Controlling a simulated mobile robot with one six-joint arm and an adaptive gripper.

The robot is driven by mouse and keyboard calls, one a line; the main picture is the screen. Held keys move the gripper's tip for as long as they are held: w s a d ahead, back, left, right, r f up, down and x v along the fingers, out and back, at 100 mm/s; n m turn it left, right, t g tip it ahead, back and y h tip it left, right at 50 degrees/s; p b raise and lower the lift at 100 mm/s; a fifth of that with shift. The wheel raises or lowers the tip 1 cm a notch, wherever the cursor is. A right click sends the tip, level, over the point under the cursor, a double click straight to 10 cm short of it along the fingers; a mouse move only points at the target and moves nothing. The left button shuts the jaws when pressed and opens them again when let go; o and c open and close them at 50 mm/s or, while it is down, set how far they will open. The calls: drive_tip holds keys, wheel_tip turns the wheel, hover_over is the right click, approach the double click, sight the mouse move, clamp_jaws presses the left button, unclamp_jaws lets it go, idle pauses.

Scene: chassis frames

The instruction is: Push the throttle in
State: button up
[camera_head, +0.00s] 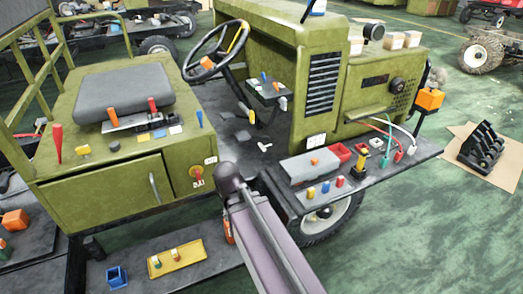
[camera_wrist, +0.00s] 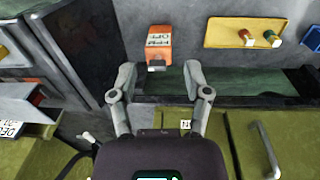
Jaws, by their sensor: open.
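No part is clearly marked as the throttle, so I cannot tell which control it is. My gripper (camera_wrist: 159,74) is open and empty in the wrist view, with its fingers spread. An orange box (camera_wrist: 158,43) with a white label that seems to read "OFF" lies just beyond the fingertips. A grey stub on its near side sits between the fingertips; I cannot tell whether they touch. In the head view an orange-red piece (camera_head: 229,230) shows at the left edge of my arm, which hides my gripper.
Levers stand around the seat (camera_head: 123,93); a steering wheel (camera_head: 216,53) is behind. A yellow tray (camera_head: 177,256) and blue box (camera_head: 117,277) lie on the lower step. A cluttered side shelf (camera_head: 370,160) is right of my arm. The green floor at lower right is clear.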

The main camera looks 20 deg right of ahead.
drive_tip(key=w+d+f+t+h+b, duration=0.2)
drive_tip(key=w+d+f+h+b, duration=0.2)
drive_tip(key=w+d+f+b, duration=0.15)
drive_tip(key=n+t+h+b, duration=0.9)
drive_tip(key=n+t+b, duration=0.25)
drive_tip(key=b, duration=1.25)
approach(262, 146)
drive_tip(key=shift+s+a+f+m, duration=0.2)
drive_tip(key=shift+s+a+f, duration=0.2)
drive_tip(key=shift+s+a, duration=0.2)
drive_tip(key=shift+s+a+f+m, duration=0.15)
drive_tip(key=shift+s+a+f, duration=0.25)
drive_tip(key=shift+s+a, duration=0.25)
drive_tip(key=shift+w+d, duration=0.1)
drive_tip(key=shift+x, duration=0.9)
drive_tip(key=p+x, duration=0.1)
drive_tip(key=x, duration=1)
drive_tip(key=shift+w+d+r+p, duration=0.1)
drive_tip(key=shift+w+d+p, duration=0.1)
drive_tip(key=shift+w+p, duration=0.15)
drive_tip(key=shift+s, duration=0.1)
